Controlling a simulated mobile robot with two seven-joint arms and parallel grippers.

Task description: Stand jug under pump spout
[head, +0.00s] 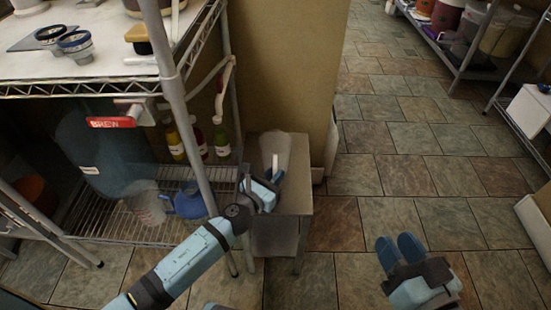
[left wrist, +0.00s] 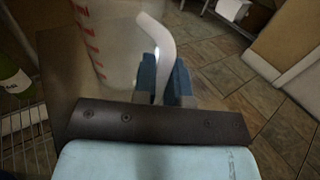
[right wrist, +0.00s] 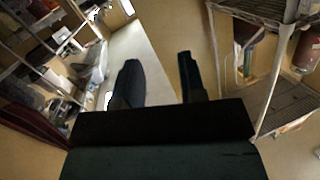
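A translucent jug (head: 284,148) with a white handle stands on a small steel stand (head: 294,203) beside the wall. In the left wrist view the jug (left wrist: 105,45) shows red measuring marks, and its white handle (left wrist: 157,45) runs down between my blue fingertips. My left gripper (head: 270,190) is closed around this handle, seen also in the left wrist view (left wrist: 162,82). A pale bent pipe (head: 224,88), possibly the pump spout, hangs at the rack's right end, left of the jug. My right gripper (head: 400,250) is open and empty above the floor.
The wire rack (head: 90,88) with a metal post stands left of the stand. A red BREW handle (head: 110,122) juts from it. Bottles (head: 222,140), a clear jug (head: 146,205) and a blue container (head: 190,203) sit lower down.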

